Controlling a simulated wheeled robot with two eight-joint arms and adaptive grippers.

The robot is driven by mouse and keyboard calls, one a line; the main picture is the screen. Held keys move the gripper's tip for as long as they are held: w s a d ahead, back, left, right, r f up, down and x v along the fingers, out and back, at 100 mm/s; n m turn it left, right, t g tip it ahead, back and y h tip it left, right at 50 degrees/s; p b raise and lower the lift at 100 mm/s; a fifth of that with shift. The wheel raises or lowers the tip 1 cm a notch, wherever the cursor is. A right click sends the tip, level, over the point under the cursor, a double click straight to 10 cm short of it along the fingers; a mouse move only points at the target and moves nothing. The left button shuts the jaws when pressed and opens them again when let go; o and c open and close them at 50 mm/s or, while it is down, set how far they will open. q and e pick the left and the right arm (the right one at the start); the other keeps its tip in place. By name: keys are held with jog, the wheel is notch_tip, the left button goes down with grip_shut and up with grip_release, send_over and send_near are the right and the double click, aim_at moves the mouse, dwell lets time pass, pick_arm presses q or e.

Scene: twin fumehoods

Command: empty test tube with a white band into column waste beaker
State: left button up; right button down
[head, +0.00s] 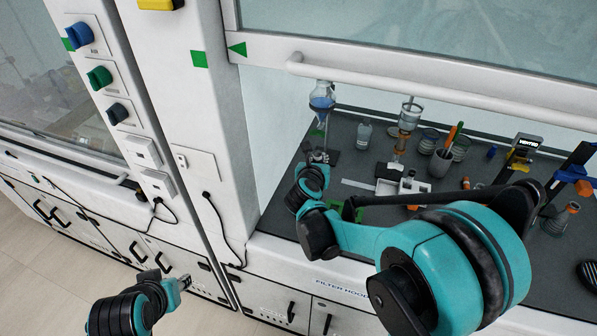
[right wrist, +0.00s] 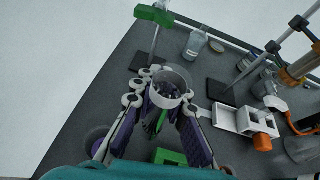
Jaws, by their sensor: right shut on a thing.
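My right gripper (head: 318,157) is inside the hood, at the front left of the dark worktop. In the right wrist view, its fingers (right wrist: 168,100) are shut around a clear glass vessel (right wrist: 172,78) with a round open rim, which looks like the test tube. I cannot make out a white band or contents. An amber column (head: 408,117) stands farther right and also shows in the right wrist view (right wrist: 300,68). I cannot clearly pick out the waste beaker. My left gripper (head: 185,282) is outside the hood, low at the left; its jaws are too small to judge.
A separating funnel (head: 322,101) with blue liquid hangs behind my right gripper. A bottle (head: 364,134) stands between it and the column. A white holder (right wrist: 238,118) is right of my fingers. A pen cup (head: 441,162) and orange-capped flask (head: 556,220) are farther right.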

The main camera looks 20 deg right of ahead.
notch_tip(320, 180, up, 2)
jog(key=shift+w+a+r+p, duration=0.1)
jog(key=shift+r+p, duration=0.1)
jog(key=shift+p, duration=0.85)
jog(key=shift+f+y, duration=0.1)
jog(key=shift+y, duration=0.2)
jog(key=s+a+f+n+y+b, duration=0.1)
jog(key=s+a+f+b, duration=0.2)
jog(key=s+a+f, duration=0.3)
jog(key=s, duration=0.2)
jog(key=shift+s+f+t+y+b, duration=0.2)
jog(key=shift+s+t+y+b, duration=0.1)
jog(key=shift+t+y+b, duration=0.1)
